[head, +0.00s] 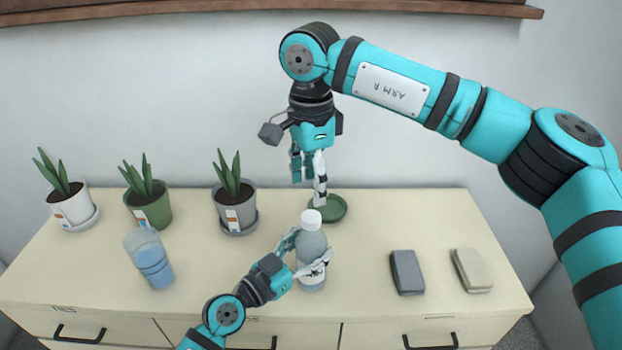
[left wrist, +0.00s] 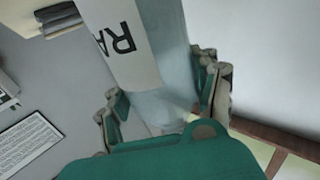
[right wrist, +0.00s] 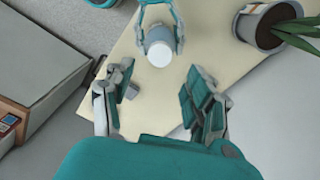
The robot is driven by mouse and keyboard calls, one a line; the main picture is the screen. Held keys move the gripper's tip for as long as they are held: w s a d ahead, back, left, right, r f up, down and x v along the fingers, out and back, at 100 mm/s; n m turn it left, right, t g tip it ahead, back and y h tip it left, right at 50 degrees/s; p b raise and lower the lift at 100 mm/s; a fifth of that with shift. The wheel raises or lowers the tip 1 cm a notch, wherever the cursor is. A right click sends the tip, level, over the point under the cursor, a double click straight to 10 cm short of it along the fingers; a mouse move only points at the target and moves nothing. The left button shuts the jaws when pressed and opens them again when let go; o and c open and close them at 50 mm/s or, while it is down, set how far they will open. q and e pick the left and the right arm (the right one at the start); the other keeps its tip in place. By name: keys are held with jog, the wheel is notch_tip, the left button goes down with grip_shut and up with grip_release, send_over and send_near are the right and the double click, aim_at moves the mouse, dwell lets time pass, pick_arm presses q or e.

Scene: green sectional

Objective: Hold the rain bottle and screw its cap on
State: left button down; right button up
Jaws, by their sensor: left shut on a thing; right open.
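The rain bottle (head: 313,244) is pale grey-blue with a white label and stands upright near the middle of the cabinet's front edge. Its white cap (head: 311,218) sits on top of the neck; I cannot tell how tight it is. My left gripper (head: 310,256) is shut around the bottle's body. In the left wrist view the label (left wrist: 130,40) shows the letters "RA" between the fingers. My right gripper (head: 308,188) is open and empty, pointing down above and behind the bottle. In the right wrist view the cap (right wrist: 160,53) lies just beyond its spread fingers.
A green saucer (head: 334,214) lies behind the bottle. A dark grey block (head: 407,272) and a beige block (head: 471,270) lie right. Some cabinet top between is clear.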

aim_at(311, 216)
jog(key=shift+f, duration=0.1)
jog(key=shift+f, duration=3.9)
jog(key=shift+c, duration=0.2)
grip_shut()
jog(key=m, duration=1.1)
jog(key=shift+m, duration=0.3)
jog(key=shift+o, duration=0.4)
grip_release()
